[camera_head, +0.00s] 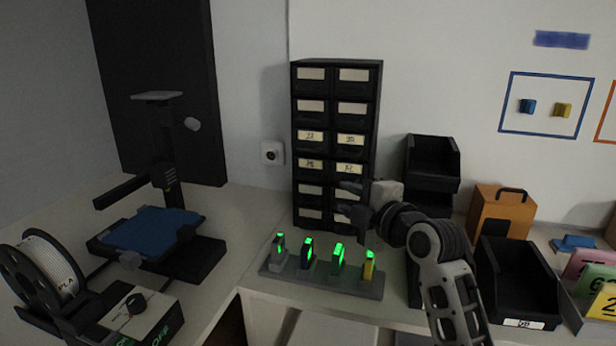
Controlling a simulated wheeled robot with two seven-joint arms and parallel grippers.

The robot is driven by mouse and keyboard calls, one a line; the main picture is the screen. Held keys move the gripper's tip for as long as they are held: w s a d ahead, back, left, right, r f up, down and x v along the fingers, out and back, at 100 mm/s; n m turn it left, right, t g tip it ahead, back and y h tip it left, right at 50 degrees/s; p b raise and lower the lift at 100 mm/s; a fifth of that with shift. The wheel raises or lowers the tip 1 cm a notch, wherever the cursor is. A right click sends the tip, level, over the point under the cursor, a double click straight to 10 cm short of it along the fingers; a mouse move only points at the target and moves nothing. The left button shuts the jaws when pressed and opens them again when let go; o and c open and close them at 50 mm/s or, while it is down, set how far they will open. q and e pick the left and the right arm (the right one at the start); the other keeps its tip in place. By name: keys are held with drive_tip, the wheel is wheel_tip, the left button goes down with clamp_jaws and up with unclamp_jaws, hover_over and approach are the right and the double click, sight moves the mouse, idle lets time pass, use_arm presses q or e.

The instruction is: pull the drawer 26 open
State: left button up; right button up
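A tall black drawer cabinet (376,110) stands against the wall, with two columns of small drawers. Its drawer fronts all look shut. Handwritten numbers show on the labels of the third row, left (311,136) and right (350,140), and of the fourth row, left (311,164) and right (348,168). They are too small to read surely, so I cannot tell which is drawer 26. My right gripper (344,199) is in front of the lower right drawers, fingers apart and seemingly empty. It partly hides the lower right fronts. My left gripper is out of view.
A grey holder (325,284) with several green-lit items stands before the cabinet. Black bins (432,165) and an orange box (500,212) stand to the right, with an open black bin (518,285) nearer. A printer-like machine (150,232) and spool (45,275) stand left.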

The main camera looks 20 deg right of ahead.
sight(307, 179)
drive_tip(key=p+x, duration=0.1)
drive_tip(key=x, duration=1.2)
drive_tip(key=shift+w+p, duration=0.2)
drive_tip(key=shift+p, duration=0.1)
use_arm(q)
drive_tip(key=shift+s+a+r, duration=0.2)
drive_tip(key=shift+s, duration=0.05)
use_arm(e)
drive_tip(key=shift+w+a+f, duration=0.1)
drive_tip(key=shift+w+a, duration=0.05)
drive_tip(key=shift+w, duration=0.45)
